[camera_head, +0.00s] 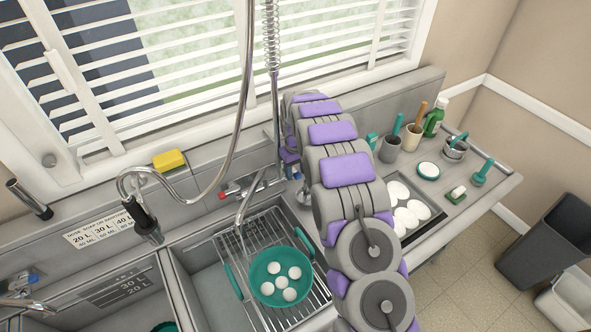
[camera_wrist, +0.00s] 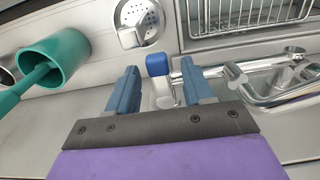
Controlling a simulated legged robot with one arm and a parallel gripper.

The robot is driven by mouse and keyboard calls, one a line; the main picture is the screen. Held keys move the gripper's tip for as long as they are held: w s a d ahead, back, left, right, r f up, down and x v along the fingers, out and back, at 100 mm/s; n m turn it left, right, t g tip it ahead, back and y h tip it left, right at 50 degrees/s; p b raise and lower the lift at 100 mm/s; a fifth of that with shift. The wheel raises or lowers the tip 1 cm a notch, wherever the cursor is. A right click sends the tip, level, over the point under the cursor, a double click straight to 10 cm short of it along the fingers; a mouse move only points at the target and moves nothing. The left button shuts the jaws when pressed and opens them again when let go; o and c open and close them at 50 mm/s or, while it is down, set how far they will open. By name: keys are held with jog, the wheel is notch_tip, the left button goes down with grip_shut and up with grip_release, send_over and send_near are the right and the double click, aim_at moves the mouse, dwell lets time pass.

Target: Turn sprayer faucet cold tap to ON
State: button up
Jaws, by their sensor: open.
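The sprayer faucet's cold tap has a blue-capped handle (camera_wrist: 158,65), seen in the wrist view between the two blue fingers. My gripper (camera_wrist: 160,82) is open, with one finger on each side of the handle; I cannot tell whether either finger touches it. The chrome faucet body (camera_wrist: 265,88) runs to the right of the fingers. In the head view, the faucet's spout (camera_head: 243,208) hangs over the sink and its red-marked tap (camera_head: 226,194) is to the left. My arm hides most of the gripper there.
A green colander (camera_head: 258,284) with white round items sits on a wire rack (camera_head: 286,219) in the sink. A hanging spray head (camera_head: 147,222) is at left. Plates (camera_head: 408,214), a brush holder (camera_head: 390,150) and a green bottle (camera_head: 434,118) stand right of my arm.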

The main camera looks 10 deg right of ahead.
aim_at(296, 174)
jog(key=shift+r, duration=0.1)
notch_tip(296, 174, up, 12)
dwell(0.5)
dwell(0.5)
jog(key=s+d+r+m+g+b, duration=0.15)
jog(key=s+r, duration=0.25)
jog(key=s, duration=0.8)
jog(key=s+d+r+m+t+b, duration=0.1)
jog(key=s+r+b, duration=0.25)
jog(key=s, duration=0.85)
jog(key=s+f+m+b, duration=0.1)
jog(key=s+f, duration=0.1)
jog(key=s, duration=1.1)
jog(key=s+f+m+g+b, duration=0.1)
jog(key=s+f, duration=0.2)
jog(key=s, duration=1.1)
jog(key=shift+d+f, duration=0.3)
